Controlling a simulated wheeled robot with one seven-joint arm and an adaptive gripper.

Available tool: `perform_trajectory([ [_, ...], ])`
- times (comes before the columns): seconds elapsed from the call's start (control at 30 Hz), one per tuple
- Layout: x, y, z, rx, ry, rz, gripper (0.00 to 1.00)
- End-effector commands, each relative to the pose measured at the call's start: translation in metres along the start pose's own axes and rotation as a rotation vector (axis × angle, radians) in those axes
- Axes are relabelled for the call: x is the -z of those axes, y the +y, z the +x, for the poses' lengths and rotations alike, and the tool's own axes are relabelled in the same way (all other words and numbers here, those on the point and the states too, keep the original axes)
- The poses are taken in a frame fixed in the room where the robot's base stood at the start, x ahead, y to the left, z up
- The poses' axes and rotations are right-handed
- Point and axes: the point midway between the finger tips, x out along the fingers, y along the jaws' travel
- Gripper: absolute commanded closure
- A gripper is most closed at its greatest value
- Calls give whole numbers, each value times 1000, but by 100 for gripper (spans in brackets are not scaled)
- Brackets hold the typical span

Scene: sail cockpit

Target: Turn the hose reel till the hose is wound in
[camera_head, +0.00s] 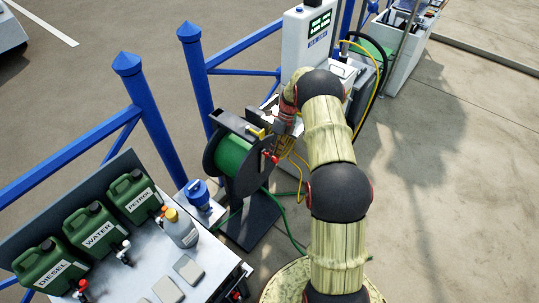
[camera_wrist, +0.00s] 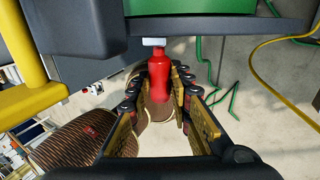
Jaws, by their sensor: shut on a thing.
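The hose reel (camera_head: 231,160) stands on a dark post, with green hose wound on its drum between black side discs. My gripper (camera_head: 275,156) is at the reel's right side, by its red crank handle (camera_head: 268,156). In the wrist view the red handle (camera_wrist: 159,72) lies between the fingers of my gripper (camera_wrist: 160,98), which is shut on it. The handle joins a pale fitting at the dark disc's edge. Green hose (camera_head: 291,238) hangs from the reel and runs over the ground; it also shows in the wrist view (camera_wrist: 198,62).
Blue railings (camera_head: 150,125) run behind. A white pump (camera_head: 306,45) with yellow hose (camera_head: 371,95) stands beyond. Open pavement (camera_head: 450,190) lies right.

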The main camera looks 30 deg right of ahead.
Motion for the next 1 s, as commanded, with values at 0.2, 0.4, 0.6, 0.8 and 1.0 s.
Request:
perform_trajectory([
  [0.2, 0, -29, -5, 6, -2, -1, 100],
  [0.4, 1, -52, -3, 6, -2, 0, 100],
  [0.6, 0, -70, 0, 7, -1, -1, 100],
  [0.8, 0, -82, 3, 9, -2, -1, 100],
  [1.0, 0, -87, 4, 9, -3, -1, 100],
])
